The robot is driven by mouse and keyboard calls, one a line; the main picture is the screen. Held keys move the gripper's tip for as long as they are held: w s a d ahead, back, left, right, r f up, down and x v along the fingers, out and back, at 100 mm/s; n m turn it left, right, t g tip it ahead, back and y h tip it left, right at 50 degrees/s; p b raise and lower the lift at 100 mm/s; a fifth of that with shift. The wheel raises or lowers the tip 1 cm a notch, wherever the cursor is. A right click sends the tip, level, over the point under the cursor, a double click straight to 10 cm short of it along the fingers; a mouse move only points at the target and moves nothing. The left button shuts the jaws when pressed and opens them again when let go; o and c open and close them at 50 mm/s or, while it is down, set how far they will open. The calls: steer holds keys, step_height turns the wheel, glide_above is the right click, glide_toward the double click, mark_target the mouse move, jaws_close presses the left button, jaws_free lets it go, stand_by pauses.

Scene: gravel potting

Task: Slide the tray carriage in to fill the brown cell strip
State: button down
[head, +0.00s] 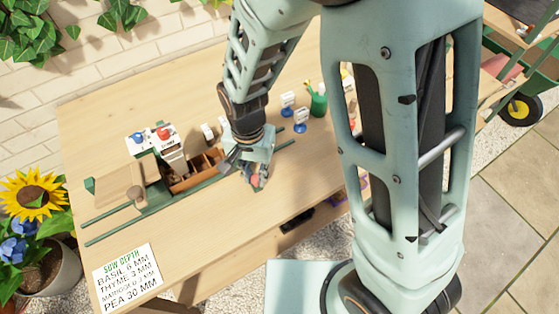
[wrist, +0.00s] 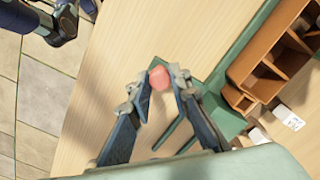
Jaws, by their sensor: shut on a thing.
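The brown cell strip (head: 203,170) lies on the green tray carriage (head: 212,181) on the workbench, between two green rails. In the wrist view the cell strip (wrist: 265,75) and the green carriage edge (wrist: 228,65) show at the right. My gripper (head: 256,182) is at the right end of the carriage, pointing down. In the wrist view my gripper (wrist: 160,78) has its two fingertips closed around a rounded pink-red knob (wrist: 159,78). How the knob joins the carriage is partly hidden by the fingers.
A white unit with blue and red knobs (head: 152,138) stands behind the rails, left of the strip. A sowing-depth card (head: 127,277) lies at front left.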

steer(key=s+a, duration=0.3)
steer(key=a, duration=0.1)
steer(key=s+a, duration=0.2)
steer(key=a, duration=0.2)
steer(key=s+a, duration=0.3)
steer(key=a, duration=0.2)
steer(key=shift+s, duration=0.35)
steer(key=c, duration=1.8)
jaws_free()
steer(key=shift+o, duration=0.2)
steer(key=shift+r, duration=0.1)
step_height(320, 180, up, 12)
